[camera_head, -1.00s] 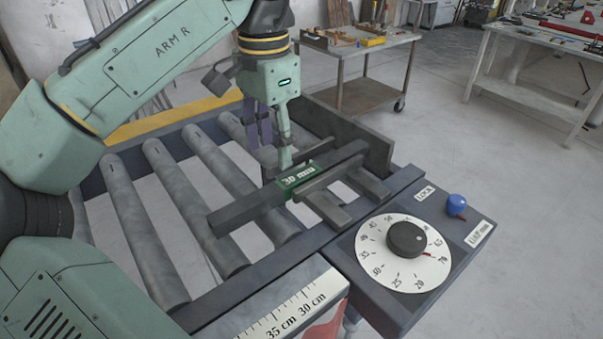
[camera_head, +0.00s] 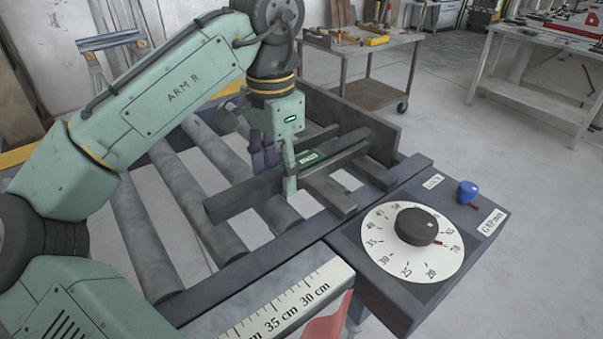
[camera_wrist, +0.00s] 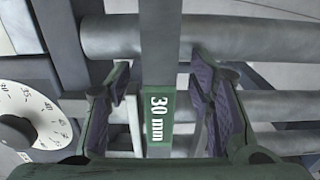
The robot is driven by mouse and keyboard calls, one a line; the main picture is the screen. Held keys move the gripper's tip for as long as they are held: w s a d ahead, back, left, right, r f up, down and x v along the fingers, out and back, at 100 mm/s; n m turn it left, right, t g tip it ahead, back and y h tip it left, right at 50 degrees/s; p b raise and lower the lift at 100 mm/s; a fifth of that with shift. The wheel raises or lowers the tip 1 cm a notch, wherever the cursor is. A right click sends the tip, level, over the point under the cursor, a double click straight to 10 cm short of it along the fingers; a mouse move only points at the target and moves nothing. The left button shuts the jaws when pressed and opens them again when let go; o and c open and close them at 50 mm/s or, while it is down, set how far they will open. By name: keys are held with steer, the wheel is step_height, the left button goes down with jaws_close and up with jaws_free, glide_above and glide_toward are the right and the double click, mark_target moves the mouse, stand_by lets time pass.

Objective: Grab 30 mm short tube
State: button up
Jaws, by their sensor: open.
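The 30 mm short tube (camera_head: 238,195) is a dark grey square bar with a green "30 mm" label, lying across the rollers of the positioner. In the wrist view the tube (camera_wrist: 160,45) runs upright through the middle, with its label near the bottom. My gripper (camera_head: 277,176) is open, its fingers on either side of the tube just left of the label. In the wrist view my gripper (camera_wrist: 161,70) shows gaps between both purple-padded fingers and the tube. The fingertip depth beside the tube is hard to judge.
A dial panel (camera_head: 365,275) with a black knob (camera_head: 415,226) and a blue lock knob (camera_head: 467,191) is at the right. Grey rollers (camera_head: 140,240) lie left of the tube. A grey upright plate (camera_head: 365,120) stands behind it. A ruler (camera_head: 290,300) runs along the front.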

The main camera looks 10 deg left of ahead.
steer(key=shift+r, duration=0.1)
jaws_close()
stand_by(0.4)
